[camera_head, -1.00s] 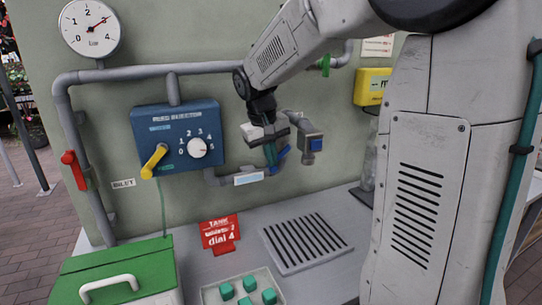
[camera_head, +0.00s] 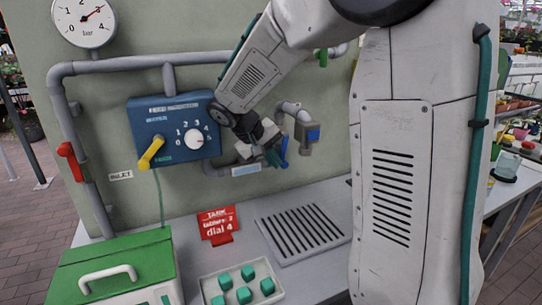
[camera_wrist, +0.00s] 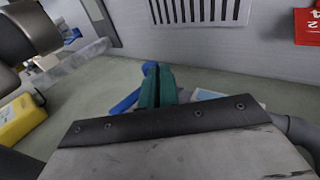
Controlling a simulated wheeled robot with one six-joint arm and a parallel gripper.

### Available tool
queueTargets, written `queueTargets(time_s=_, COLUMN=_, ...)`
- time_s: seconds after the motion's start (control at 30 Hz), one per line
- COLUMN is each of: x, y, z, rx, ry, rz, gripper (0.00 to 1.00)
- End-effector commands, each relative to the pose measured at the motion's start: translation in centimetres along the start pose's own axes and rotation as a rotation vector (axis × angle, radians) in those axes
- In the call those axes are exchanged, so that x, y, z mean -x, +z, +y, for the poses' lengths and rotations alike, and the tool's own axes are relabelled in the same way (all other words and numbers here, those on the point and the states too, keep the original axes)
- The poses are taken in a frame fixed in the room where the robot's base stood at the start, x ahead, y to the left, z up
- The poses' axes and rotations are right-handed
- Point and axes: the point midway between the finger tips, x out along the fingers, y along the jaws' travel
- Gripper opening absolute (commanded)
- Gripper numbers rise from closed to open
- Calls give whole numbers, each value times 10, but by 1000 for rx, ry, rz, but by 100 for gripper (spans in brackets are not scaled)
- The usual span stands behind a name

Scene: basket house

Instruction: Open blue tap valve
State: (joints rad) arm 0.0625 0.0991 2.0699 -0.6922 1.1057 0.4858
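The blue tap valve lever (camera_head: 284,150) sits on the grey pipe at the wall, just left of the tap spout (camera_head: 307,134) with its blue square. In the head view it stands steeply. My gripper (camera_head: 272,157) is right at the lever's left side and partly hides its base. In the wrist view the two teal fingers (camera_wrist: 157,86) lie side by side with no clear gap, so the gripper looks shut. The blue lever (camera_wrist: 128,102) shows just left of the fingers, its upper end partly behind them. I cannot tell whether they touch.
A blue panel (camera_head: 168,117) with a dial and a yellow lever (camera_head: 151,153) is on the wall. A red lever (camera_head: 70,161) is at far left. Below are a slotted drain (camera_head: 298,235), a red sign (camera_head: 217,225), a tray (camera_head: 210,284) of teal cubes and a green-lidded box (camera_head: 110,262).

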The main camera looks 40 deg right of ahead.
Motion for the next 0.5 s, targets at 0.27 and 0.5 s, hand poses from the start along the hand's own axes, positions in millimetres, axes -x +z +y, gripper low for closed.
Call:
queueTargets(time_s=0.27, x=-10, y=1, z=2, rx=-3, ry=-6, rz=-1, gripper=0)
queueTargets(time_s=0.5, x=-14, y=1, z=4, rx=-4, ry=-6, rz=-1, gripper=0)
